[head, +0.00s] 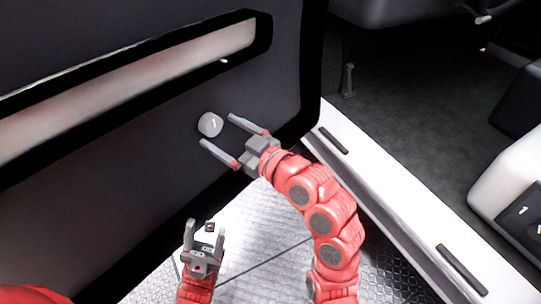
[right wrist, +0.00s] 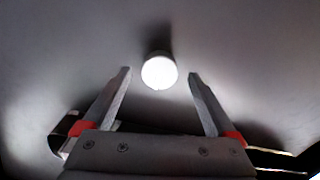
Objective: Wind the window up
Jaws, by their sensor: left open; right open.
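A round pale grey knob (head: 210,125) sticks out from the dark door panel (head: 160,165). It shows bright white in the right wrist view (right wrist: 159,72), centred between the fingertips and seemingly just beyond them. My right gripper (head: 217,130) is open, its two fingers pointing at the knob, with a gap on each side. Nothing is held in it. My left gripper (head: 205,224) is open and empty, low in the head view, pointing up and apart from the door. I cannot make out the window glass in these views.
A long recess with a pale strip (head: 130,85) crosses the door panel above the knob. A white sill (head: 400,205) borders the dark cabin floor (head: 420,110) at the right. A small lever (head: 348,80) stands on that floor. Bare metal tread plate (head: 270,270) lies below.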

